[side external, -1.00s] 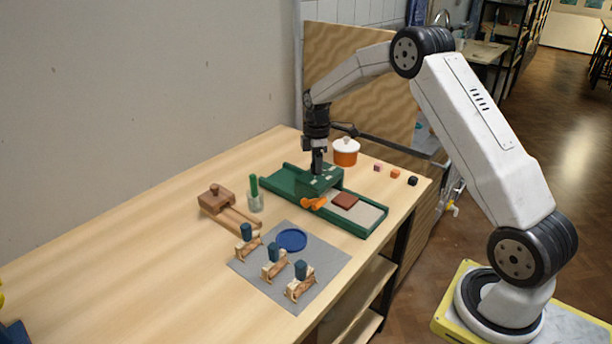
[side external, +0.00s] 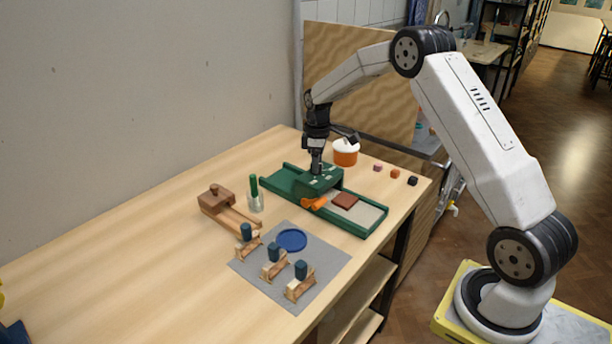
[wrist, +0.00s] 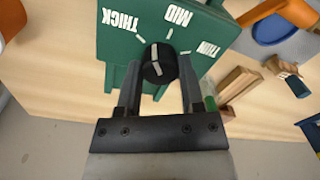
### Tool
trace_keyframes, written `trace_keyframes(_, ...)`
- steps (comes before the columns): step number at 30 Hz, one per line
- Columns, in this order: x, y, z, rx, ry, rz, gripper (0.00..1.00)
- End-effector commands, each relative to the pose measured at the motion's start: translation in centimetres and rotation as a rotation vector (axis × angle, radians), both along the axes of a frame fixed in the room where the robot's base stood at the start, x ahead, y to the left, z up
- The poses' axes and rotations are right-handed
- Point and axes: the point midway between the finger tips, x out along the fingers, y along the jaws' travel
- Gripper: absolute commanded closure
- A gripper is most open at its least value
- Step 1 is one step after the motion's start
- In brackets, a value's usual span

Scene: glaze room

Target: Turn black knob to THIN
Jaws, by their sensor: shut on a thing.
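The black knob (wrist: 159,66) sits on the green housing (wrist: 115,45), which has white THICK, MID and THIN labels around the knob. In the wrist view THICK is at left, MID at top and THIN at right. The knob's white line points up and slightly left, between the THICK and MID ticks. My gripper (wrist: 160,74) is shut on the knob, one finger on each side. In the side view my gripper (side external: 316,168) stands upright over the green housing (side external: 318,183), and the knob is hidden there.
An orange handle (side external: 315,203) and a red-brown slab (side external: 345,200) are at the green housing's front.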

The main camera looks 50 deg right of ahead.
Motion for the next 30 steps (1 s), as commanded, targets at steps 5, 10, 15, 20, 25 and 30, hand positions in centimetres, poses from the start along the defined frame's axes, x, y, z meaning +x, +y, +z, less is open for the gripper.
trace_keyframes(5,0.03,0.02,0.1,0.0,-0.002,-0.169,1.0)
trace_keyframes(10,0.03,0.03,0.12,0.0,-0.002,-0.33,1.0)
trace_keyframes(15,0.02,0.04,0.14,0.0,-0.002,-0.491,1.0)
trace_keyframes(20,0.01,0.06,0.15,0.0,-0.003,-0.643,1.0)
trace_keyframes(25,0.02,0.07,0.15,0.0,-0.003,-0.805,1.0)
trace_keyframes(30,0.03,0.09,0.15,0.001,-0.004,-0.967,1.0)
